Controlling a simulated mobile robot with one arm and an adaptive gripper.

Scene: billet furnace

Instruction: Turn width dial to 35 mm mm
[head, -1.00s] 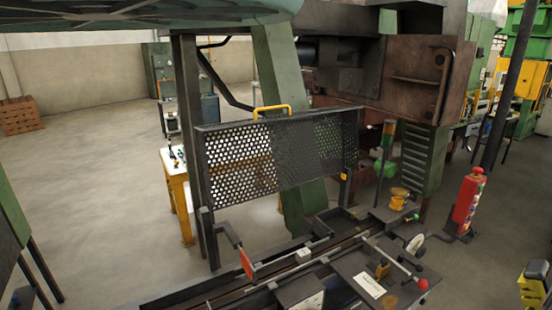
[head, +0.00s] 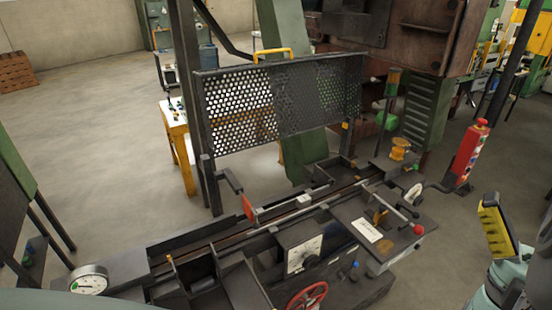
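A white square plate with dark markings (head: 304,254) is on the front panel of the bench machine, above a red handwheel (head: 306,296). It may be the width dial, but its scale and setting are too small to read. A round white disc (head: 414,192) stands edge-on at the machine's right end; I cannot tell what it reads. My gripper (head: 520,217) is at the lower right, with yellow and black fingers. The right finger is partly cut off by the picture edge. The fingers look apart with floor between them, and they are clear of the machine.
A round gauge (head: 88,279) lies at the bench's left end. A lever with a red knob (head: 417,229) sticks out at the right. A perforated guard (head: 240,108) stands behind the bench, and a red button post (head: 468,153) stands to the right. Floor shows between the bench and my gripper.

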